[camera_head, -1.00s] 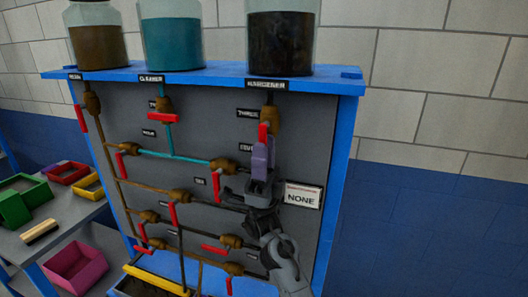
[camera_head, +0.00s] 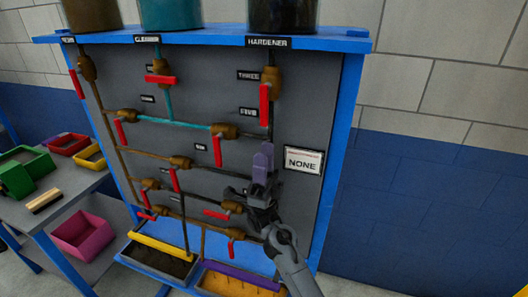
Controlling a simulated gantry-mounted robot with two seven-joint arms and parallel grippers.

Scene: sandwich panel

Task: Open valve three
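Valve three is the brass valve (camera_head: 273,80) beside the "THREE" label (camera_head: 248,75), on the vertical pipe under the "HARDENER" label. Its red handle (camera_head: 265,105) hangs straight down, along the pipe. My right gripper (camera_head: 263,157), with purple fingers, is in front of the panel, below this handle and apart from it. Its fingers overlap in this view, so I cannot tell how far they are spread; nothing shows held in them. My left gripper is out of view.
Other brass valves with red handles, such as the one near the centre (camera_head: 224,131), crowd the panel (camera_head: 210,95). A "NONE" sign (camera_head: 303,160) is right of the gripper. Below are trays (camera_head: 240,283); a side table (camera_head: 75,185) with bins stands left.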

